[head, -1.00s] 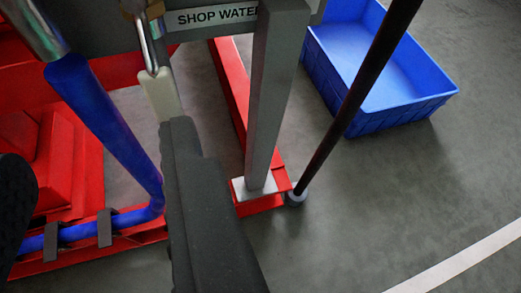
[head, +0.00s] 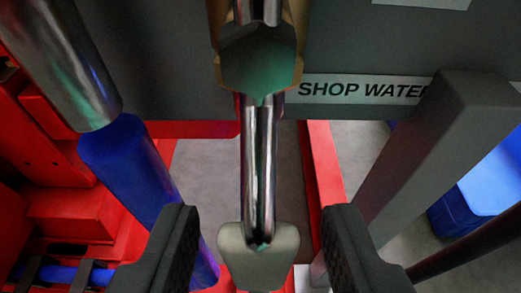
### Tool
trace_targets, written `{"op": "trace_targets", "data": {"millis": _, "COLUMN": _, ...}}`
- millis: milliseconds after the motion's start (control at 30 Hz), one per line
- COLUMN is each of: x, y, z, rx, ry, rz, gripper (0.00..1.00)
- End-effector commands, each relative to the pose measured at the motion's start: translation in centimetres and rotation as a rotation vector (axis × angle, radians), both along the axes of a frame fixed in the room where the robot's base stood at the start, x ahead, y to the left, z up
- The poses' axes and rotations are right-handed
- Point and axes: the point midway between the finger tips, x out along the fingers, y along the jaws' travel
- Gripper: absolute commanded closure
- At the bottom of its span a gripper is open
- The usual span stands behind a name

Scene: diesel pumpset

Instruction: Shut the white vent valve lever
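The vent valve lever (head: 257,175) is a shiny metal bar that points down the picture from a brass valve body (head: 260,60) at the top centre. Its end carries a white grip (head: 258,258) at the bottom centre. My gripper (head: 260,225) is open, with one dark finger on each side of the white grip. Gaps show between the grip and both fingers, so they look apart from it. The lower end of the grip is cut off by the picture's edge.
A grey panel with a "SHOP WATER" label (head: 362,90) lies behind the valve. A blue hose on a metal pipe (head: 130,165) runs close on the left. A grey post (head: 435,150) stands on the right. Red frame parts and a blue crate (head: 485,195) are beyond.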

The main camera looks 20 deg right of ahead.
Motion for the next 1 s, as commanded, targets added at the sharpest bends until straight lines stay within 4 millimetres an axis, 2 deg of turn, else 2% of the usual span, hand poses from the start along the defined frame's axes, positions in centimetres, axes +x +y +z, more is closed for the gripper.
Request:
{"op": "trace_targets", "data": {"millis": 233, "x": 2.1, "y": -0.7, "z": -0.8, "rx": -0.001, "ry": -0.004, "rz": 0.0, "gripper": 0.6}}
{"op": "trace_targets", "data": {"millis": 600, "x": 2.4, "y": -0.8, "z": -0.9, "rx": 0.0, "ry": -0.002, "rz": 0.001, "gripper": 0.6}}
{"op": "trace_targets", "data": {"millis": 633, "x": 2.4, "y": -0.8, "z": -0.9, "rx": 0.0, "ry": -0.002, "rz": 0.001, "gripper": 0.63}}
{"op": "trace_targets", "data": {"millis": 767, "x": 2.4, "y": -0.8, "z": -1.0, "rx": -0.001, "ry": -0.002, "rz": 0.0, "gripper": 0.99}}
{"op": "trace_targets", "data": {"millis": 1000, "x": 2.4, "y": -1.3, "z": -1.0, "rx": 0.012, "ry": -0.005, "rz": -0.009, "gripper": 1.0}}
